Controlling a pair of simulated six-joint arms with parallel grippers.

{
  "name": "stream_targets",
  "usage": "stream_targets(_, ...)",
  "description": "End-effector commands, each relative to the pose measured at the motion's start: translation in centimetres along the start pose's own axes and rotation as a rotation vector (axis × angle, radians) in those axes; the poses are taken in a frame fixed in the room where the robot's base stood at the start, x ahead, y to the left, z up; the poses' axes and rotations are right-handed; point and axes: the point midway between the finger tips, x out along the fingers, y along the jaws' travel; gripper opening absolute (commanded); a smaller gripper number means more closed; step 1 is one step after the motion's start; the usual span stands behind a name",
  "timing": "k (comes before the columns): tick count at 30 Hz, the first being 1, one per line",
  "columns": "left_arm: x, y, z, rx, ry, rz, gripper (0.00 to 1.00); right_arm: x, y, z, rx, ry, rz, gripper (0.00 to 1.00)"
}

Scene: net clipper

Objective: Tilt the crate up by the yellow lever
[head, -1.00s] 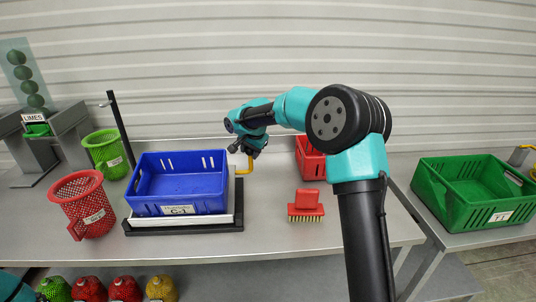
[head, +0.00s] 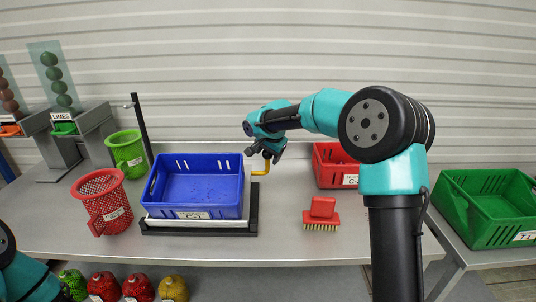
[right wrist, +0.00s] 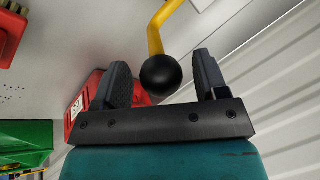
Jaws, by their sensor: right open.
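The empty blue crate (head: 198,190) sits level on a white and black stand. The yellow lever (head: 262,171) rises from the stand's right side. My right gripper (head: 267,154) is at the lever's top, pointing down. In the right wrist view the yellow lever (right wrist: 157,36) ends in a black ball knob (right wrist: 159,75). The knob lies between the open fingers of my right gripper (right wrist: 161,66), with gaps visible on both sides. My left arm shows at the lower left edge, but its gripper is out of view.
A red mesh basket (head: 99,197) and a green basket (head: 126,152) stand left of the crate. A dark post (head: 143,130) rises behind it. Right of the lever are a red crate (head: 333,160) and a red brush (head: 322,211). The table front is clear.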

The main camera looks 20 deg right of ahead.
Motion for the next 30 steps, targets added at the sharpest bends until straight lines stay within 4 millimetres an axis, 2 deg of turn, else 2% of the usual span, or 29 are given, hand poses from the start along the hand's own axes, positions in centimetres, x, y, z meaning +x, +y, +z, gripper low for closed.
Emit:
stream_targets(5,0.0,0.0,0.0,0.0,0.0,0.0,0.43,-0.4,0.0,0.0,0.0,0.001,-0.001,0.67)
stream_targets(11,0.0,0.0,0.0,0.0,0.0,0.0,0.43,-2.7,0.0,-0.1,0.001,0.002,-0.003,0.67)
stream_targets(30,0.0,0.0,0.0,0.0,0.0,0.0,0.43,-14.7,0.0,0.0,0.001,0.001,-0.002,0.67)
